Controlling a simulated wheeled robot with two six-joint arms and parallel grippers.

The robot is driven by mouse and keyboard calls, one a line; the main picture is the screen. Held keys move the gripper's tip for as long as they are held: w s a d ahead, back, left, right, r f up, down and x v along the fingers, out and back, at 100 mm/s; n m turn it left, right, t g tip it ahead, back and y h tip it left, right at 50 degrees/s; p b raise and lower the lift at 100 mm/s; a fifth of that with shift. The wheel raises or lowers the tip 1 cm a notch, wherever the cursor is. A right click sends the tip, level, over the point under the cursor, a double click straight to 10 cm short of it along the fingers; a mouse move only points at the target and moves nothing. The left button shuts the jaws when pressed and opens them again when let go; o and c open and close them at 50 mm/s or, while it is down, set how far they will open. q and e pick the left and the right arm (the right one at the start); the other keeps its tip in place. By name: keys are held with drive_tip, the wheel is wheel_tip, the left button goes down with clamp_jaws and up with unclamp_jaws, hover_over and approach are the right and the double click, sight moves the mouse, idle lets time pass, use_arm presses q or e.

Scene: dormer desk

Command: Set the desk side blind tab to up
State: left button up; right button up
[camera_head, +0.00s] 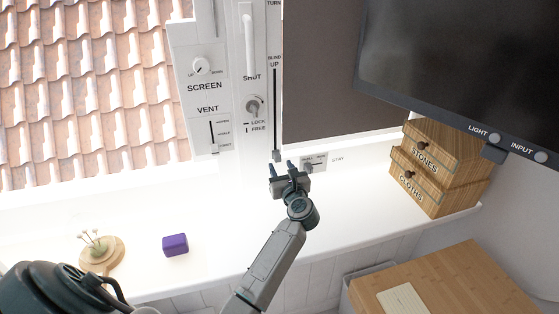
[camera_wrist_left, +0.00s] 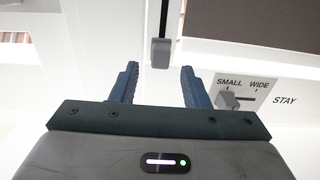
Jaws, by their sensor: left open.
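The blind tab (camera_head: 277,155) is a small grey slider at the bottom end of a dark vertical slot (camera_head: 275,110) on the white window frame. "BLIND UP" is printed at the slot's top. In the left wrist view the tab (camera_wrist_left: 160,53) sits just past the fingertips, centred between them as seen. My left gripper (camera_head: 281,167) is open and empty, just below the tab; its two blue fingers (camera_wrist_left: 160,70) point toward it. I cannot tell whether they touch it. My right gripper is not in view.
A SMALL/WIDE stay plate (camera_wrist_left: 245,95) is close to the right finger. Left of the slot are a LOCK/FREE knob (camera_head: 254,106) and a SCREEN/VENT panel (camera_head: 205,110). A dark monitor (camera_head: 465,70) and wooden drawers (camera_head: 440,165) stand right. A purple block (camera_head: 175,245) lies on the white ledge.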

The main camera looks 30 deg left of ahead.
use_arm(q)
drive_tip(key=shift+x, duration=1.3)
